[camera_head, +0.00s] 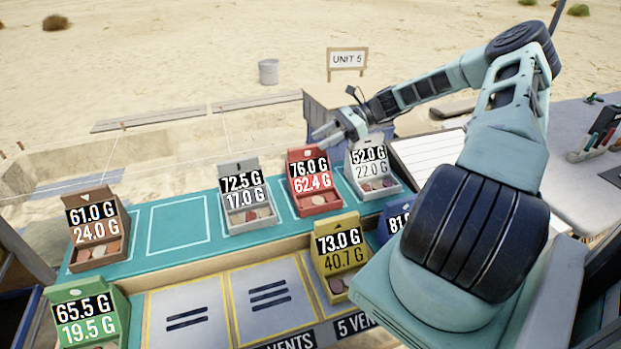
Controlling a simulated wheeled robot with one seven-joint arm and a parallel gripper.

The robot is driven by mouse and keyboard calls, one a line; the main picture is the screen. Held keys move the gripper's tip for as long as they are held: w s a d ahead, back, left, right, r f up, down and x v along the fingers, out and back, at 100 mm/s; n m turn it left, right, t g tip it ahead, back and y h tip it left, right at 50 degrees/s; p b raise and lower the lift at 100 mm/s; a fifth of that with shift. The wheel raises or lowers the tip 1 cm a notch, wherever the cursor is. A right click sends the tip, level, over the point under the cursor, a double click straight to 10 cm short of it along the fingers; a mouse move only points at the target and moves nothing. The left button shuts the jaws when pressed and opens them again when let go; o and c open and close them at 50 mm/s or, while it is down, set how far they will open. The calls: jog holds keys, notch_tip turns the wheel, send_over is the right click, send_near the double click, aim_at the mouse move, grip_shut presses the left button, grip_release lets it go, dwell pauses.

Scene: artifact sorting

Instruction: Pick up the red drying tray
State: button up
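The red drying tray (318,204) stands on the teal mat, in the back row between a grey tray and a white tray. It is an open box with a raised back panel and holds small pieces; labels reading 76.0 G and 62.4 G cover part of it. My gripper (333,133) is above and behind the red tray, slightly to its right, and appears apart from it. Its fingers are small and seen at an angle, so their opening is unclear. No tray is visibly held in it.
Grey (237,222) and white (380,192) trays flank the red one closely. A yellow tray (337,289) stands in front, partly beside a blue one (388,226). A brown tray (87,255) and a green tray (118,316) stand left. An outlined mat space (178,225) is empty.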

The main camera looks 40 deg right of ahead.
aim_at(309, 146)
jog(key=p+x, duration=0.1)
jog(key=x, duration=0.3)
jog(key=shift+w+a+p, duration=0.2)
jog(key=shift+a+p, duration=0.15)
jog(key=shift+w+a+f, duration=0.2)
jog(key=shift+a+f, duration=0.15)
jog(key=shift+a, duration=0.05)
grip_shut()
